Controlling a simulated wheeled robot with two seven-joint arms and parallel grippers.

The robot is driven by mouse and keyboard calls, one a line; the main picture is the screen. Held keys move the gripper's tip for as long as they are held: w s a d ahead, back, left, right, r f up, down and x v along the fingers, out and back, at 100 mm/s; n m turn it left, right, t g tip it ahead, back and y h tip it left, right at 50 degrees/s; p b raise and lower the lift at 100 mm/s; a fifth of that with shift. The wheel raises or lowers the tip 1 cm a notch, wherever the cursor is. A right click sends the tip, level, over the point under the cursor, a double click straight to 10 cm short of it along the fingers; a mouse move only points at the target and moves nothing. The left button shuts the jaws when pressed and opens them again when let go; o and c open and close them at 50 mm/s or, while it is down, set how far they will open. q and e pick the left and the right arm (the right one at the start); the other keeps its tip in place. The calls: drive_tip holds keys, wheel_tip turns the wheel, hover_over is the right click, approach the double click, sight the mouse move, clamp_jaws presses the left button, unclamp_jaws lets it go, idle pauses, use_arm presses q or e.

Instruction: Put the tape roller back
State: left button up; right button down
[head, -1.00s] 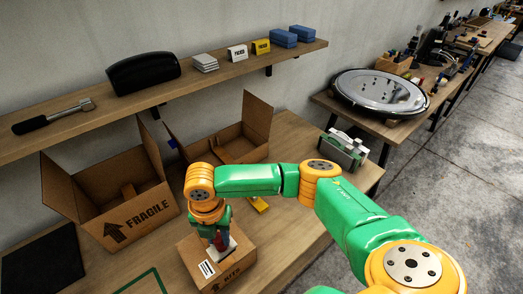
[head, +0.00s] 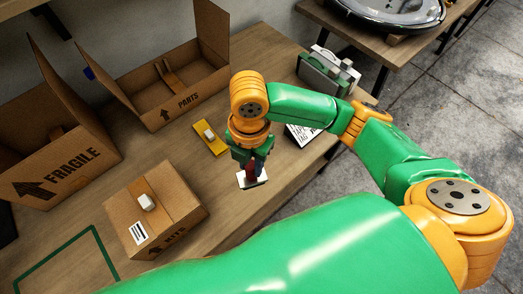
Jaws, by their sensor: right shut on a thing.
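My right gripper (head: 252,168) points down over the wooden bench, to the right of the KITS box. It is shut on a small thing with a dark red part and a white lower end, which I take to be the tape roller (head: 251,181). The fingers hide much of it, and I cannot tell its exact height above the bench. The closed KITS carton (head: 165,203) has a small white piece (head: 146,202) and a barcode label on it. A yellow plate (head: 211,139) with a white block on it lies behind and left of the gripper. My left gripper is not in view.
The open FRAGILE box (head: 60,170) and open PARTS box (head: 175,105) stand at the left and back. A green-and-white device (head: 328,72) and a printed card (head: 302,134) are at the right. A green outline (head: 70,262) marks the front left.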

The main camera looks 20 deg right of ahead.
drive_tip(key=w+d+f, duration=0.3)
drive_tip(key=w+f, duration=0.2)
drive_tip(key=f, duration=0.4)
drive_tip(key=shift+w+d+f, duration=0.25)
drive_tip(key=shift+d+f, duration=0.05)
drive_tip(key=shift+f, duration=0.1)
drive_tip(key=c, duration=0.6)
unclamp_jaws()
wheel_tip(320, 180, up, 12)
drive_tip(key=shift+w+d, duration=0.25)
drive_tip(key=shift+w, duration=0.05)
